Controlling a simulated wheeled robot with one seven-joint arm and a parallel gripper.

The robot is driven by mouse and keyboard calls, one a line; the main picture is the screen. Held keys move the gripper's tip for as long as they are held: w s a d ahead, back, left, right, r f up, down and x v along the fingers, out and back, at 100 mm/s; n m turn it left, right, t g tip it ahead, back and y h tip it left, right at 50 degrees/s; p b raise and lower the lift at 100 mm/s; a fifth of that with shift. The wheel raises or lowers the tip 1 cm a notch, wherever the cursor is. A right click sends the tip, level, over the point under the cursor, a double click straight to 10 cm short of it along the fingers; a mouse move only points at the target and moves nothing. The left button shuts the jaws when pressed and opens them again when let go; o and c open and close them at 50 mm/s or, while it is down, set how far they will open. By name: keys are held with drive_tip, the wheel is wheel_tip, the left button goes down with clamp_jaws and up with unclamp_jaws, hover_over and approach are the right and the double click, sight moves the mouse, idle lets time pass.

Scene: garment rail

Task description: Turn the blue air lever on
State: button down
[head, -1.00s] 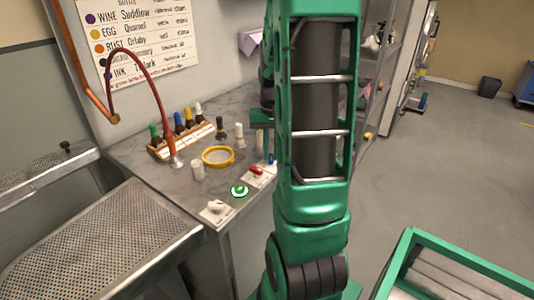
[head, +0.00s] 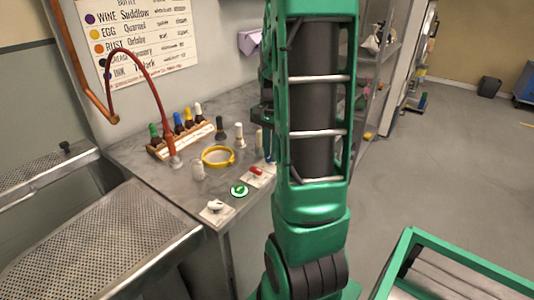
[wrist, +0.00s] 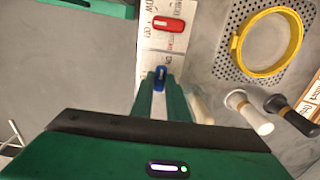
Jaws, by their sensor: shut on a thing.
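The blue air lever (wrist: 160,78) is a small blue handle on a white label plate (wrist: 151,68) on the counter, at the centre of the wrist view. My gripper (wrist: 161,90) is shut on it, with a green finger on each side. The lever's lower part is hidden between the fingers. In the head view my arm covers most of the gripper, and only a sliver of blue shows beside the arm.
A red lever (head: 256,171) sits close beside the blue one. A green-framed cart (head: 465,262) is at lower right.

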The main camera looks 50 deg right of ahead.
sight(270, 156)
drive_tip(key=shift+w+a, duration=0.1)
drive_tip(key=shift+a, duration=0.1)
drive_tip(key=c, duration=1.7)
unclamp_jaws()
drive_tip(key=shift+d, duration=0.1)
wheel_tip(270, 156, up, 11)
drive_tip(key=shift+f, duration=0.15)
drive_tip(key=s+a+f+n, duration=0.1)
drive_tip(key=s+a+n, duration=0.2)
drive_tip(key=s+a, duration=0.1)
drive_tip(key=s+a+f+n, duration=0.2)
drive_tip(key=s+a+n, duration=0.2)
drive_tip(key=a, duration=0.3)
drive_tip(key=s+a+f+n, duration=0.1)
drive_tip(key=s+a+n, duration=0.2)
drive_tip(key=s+a, duration=0.3)
drive_tip(key=shift+s+f+n, duration=0.25)
drive_tip(key=shift+f+n, duration=0.15)
